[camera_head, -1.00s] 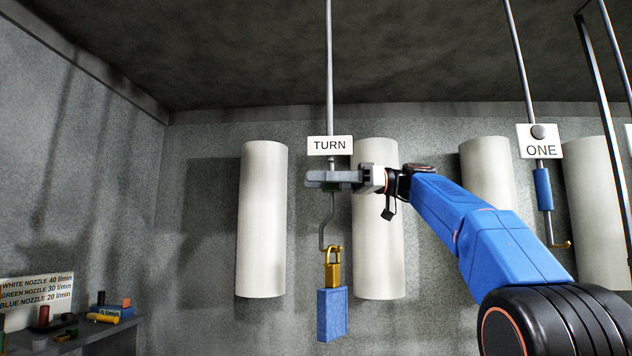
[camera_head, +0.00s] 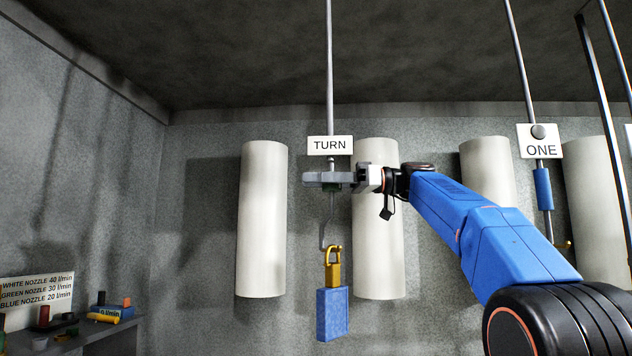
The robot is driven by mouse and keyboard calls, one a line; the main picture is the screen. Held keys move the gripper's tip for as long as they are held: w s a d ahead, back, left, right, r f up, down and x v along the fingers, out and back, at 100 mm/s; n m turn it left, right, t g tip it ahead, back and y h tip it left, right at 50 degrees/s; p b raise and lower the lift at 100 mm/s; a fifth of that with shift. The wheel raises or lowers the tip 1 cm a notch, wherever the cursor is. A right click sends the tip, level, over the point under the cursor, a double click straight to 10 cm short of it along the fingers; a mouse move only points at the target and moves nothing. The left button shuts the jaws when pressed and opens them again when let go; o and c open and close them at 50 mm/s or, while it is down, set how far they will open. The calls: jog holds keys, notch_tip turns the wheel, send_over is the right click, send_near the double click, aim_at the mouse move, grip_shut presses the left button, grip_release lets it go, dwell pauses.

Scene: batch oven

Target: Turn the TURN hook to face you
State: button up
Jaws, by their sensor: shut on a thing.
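The TURN hook (camera_head: 332,210) hangs on a rod below a white TURN sign (camera_head: 330,146). Its lower bend shows faintly at the left, next to the brass shackle. A blue block with a brass padlock-like top (camera_head: 332,312) hangs from the hook. My gripper (camera_head: 328,180) reaches in from the right, just under the sign. It is shut on a dark green part of the hook's shank, mostly hidden behind the fingers.
To the right, a ONE sign (camera_head: 541,142) hangs with a blue-sleeved hook (camera_head: 543,188). White cylinders (camera_head: 262,220) stand along the back wall. A bench (camera_head: 85,338) with small nozzles and a flow-rate sign (camera_head: 38,298) is at lower left.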

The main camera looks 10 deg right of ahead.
jog(key=shift+w+d+m+t+h, duration=0.25)
jog(key=shift+w+m+t+h, duration=0.15)
jog(key=shift+m+t+h, duration=1.4)
jog(key=shift+w+d+m+t+h, duration=0.4)
jog(key=shift+m+t+h, duration=1)
jog(key=shift+t, duration=0.8)
jog(key=shift+w+d+m+t+h, duration=0.15)
jog(key=shift+w+m+t+h, duration=0.3)
jog(key=shift+m+t+h, duration=1.2)
jog(key=shift+w+d+m+t, duration=0.1)
jog(key=shift+m+t, duration=0.25)
jog(key=shift+t, duration=0.2)
jog(key=o, duration=1)
jog(key=shift+o, duration=0.2)
jog(key=v, duration=1.7)
jog(key=shift+s, duration=0.2)
